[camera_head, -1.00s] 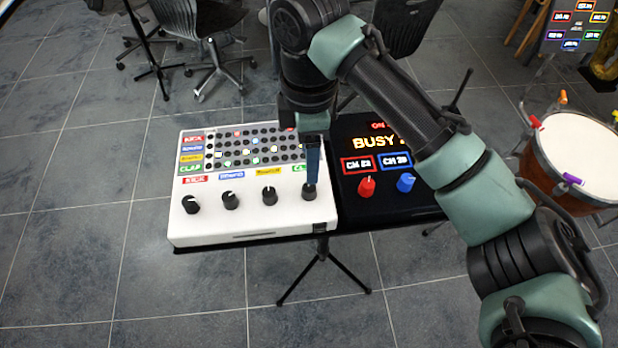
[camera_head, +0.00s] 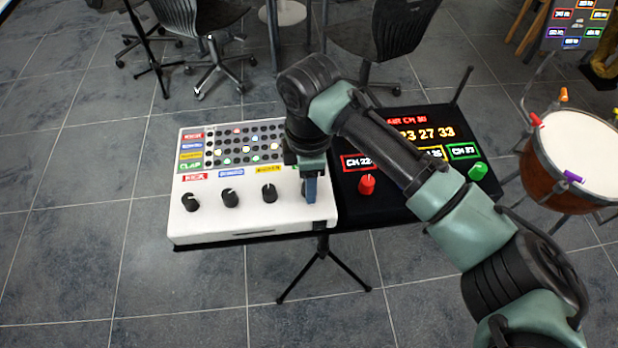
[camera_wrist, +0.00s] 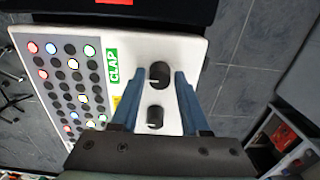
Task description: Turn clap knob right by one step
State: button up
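The white drum machine (camera_head: 180,225) has a row of black knobs along its front. The clap knob (camera_wrist: 159,75) is black and round with a white pointer mark, beside the green CLAP label (camera_wrist: 112,66) in the wrist view. My gripper (camera_wrist: 159,80) has its two blue fingers on either side of this knob, with white panel showing between finger and knob on both sides. In the head view my gripper (camera_head: 310,200) points down over the rightmost knob and hides it. The neighbouring yellow-label knob (camera_wrist: 155,117) also shows between the fingers, nearer the palm.
Left of my gripper stand the other knobs, such as the kick knob (camera_head: 190,202). A black device (camera_head: 345,195) with red and green knobs adjoins on the right, partly behind my arm. A drum (camera_head: 575,160) stands farther right; chairs are behind.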

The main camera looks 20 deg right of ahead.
grip_shut()
jog(key=shift+r+m+p, duration=0.15)
jog(key=shift+m+p, duration=0.15)
jog(key=shift+p, duration=0.1)
jog(key=shift+m+p, duration=0.9)
jog(key=shift+p, duration=0.1)
jog(key=m+p, duration=0.3)
jog(key=shift+m, duration=0.3)
jog(key=shift+o, duration=1.9)
grip_release()
